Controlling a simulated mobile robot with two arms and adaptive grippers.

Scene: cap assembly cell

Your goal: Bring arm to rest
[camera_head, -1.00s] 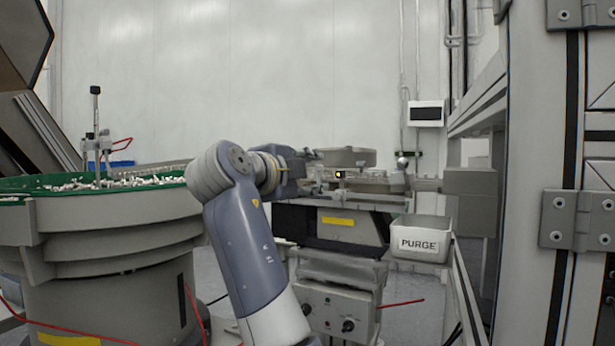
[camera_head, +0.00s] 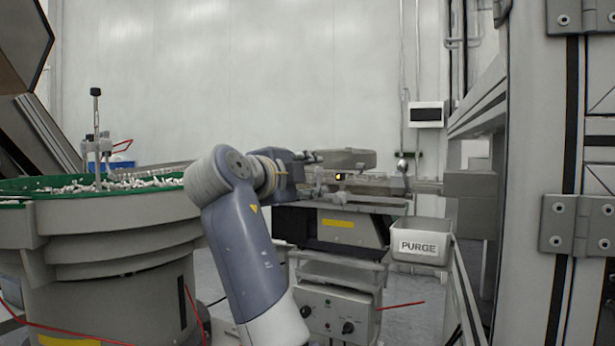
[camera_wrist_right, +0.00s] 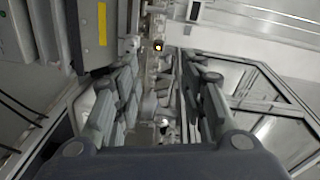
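My right arm (camera_head: 243,240) rises from the bottom middle of the head view and bends to the right at its top. My right gripper (camera_head: 318,172) points right, in front of the track machinery; its fingers are small and partly lost against it. In the right wrist view the two grey jaws of the gripper (camera_wrist_right: 160,100) stand well apart. I see nothing clamped between them; machine parts show through the gap. My left gripper is not in view.
A bowl feeder (camera_head: 110,222) with a green rim and many small pale parts stands left of the arm. A bin marked PURGE (camera_head: 421,242) is at right of the machine. A control box (camera_head: 340,312) sits below. A grey cabinet frame (camera_head: 535,200) fills the right side.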

